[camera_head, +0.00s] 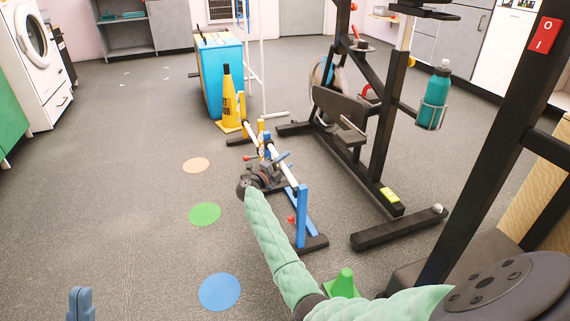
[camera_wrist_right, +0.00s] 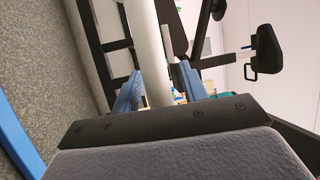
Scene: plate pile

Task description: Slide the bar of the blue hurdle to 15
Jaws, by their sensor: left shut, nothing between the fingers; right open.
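The blue hurdle (camera_head: 301,218) stands on the floor right of centre in the head view, with blue uprights and a white bar (camera_head: 290,183) partly hidden by my right gripper. My right gripper (camera_head: 279,163) is at the bar near the far upright. In the right wrist view, its blue fingers (camera_wrist_right: 157,90) are open, with the white bar (camera_wrist_right: 148,45) running between them; whether they touch it cannot be told. Scale marks on the hurdle are too small to read. My left gripper (camera_head: 80,303) is shut and empty at the bottom left.
A yellow hurdle (camera_head: 243,107) stands directly behind, near a yellow cone (camera_head: 229,100) and a blue box (camera_head: 221,75). Black gym equipment (camera_head: 380,150) stands close on the right.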

